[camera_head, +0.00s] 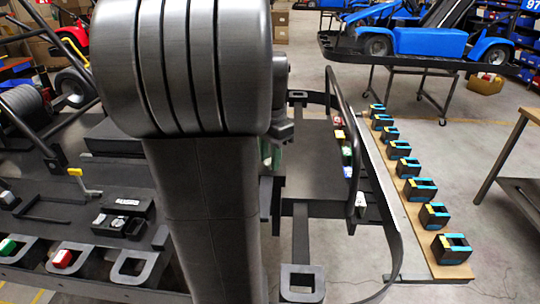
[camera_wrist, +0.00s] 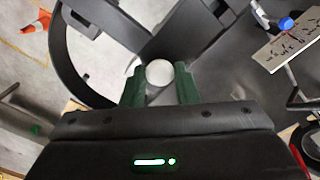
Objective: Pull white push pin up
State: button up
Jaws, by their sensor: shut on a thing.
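The white push pin (camera_wrist: 159,72) shows in the wrist view as a round white head. My gripper (camera_wrist: 159,88) has its two green fingers on either side of the head, shut on it. The pin's lower part is hidden from this angle. In the head view my gripper (camera_head: 272,156) is mostly hidden behind my dark arm, with only a bit of green finger showing, and I cannot make out the held pin there.
A dark kart frame (camera_head: 325,208) with curved bars surrounds the work area. A board with several black and blue holders (camera_head: 452,249) lies at right. A blue kart (camera_head: 430,42) stands on a rack behind. An orange cone (camera_wrist: 36,24) shows in the wrist view.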

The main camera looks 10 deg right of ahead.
jog(key=shift+r, duration=0.15)
jog(key=o, duration=1)
notch_tip(320, 180, up, 14)
jog(key=shift+f, duration=0.1)
jog(key=shift+f, duration=0.1)
notch_tip(320, 180, down, 14)
jog(key=shift+f, duration=0.1)
dwell(0.6)
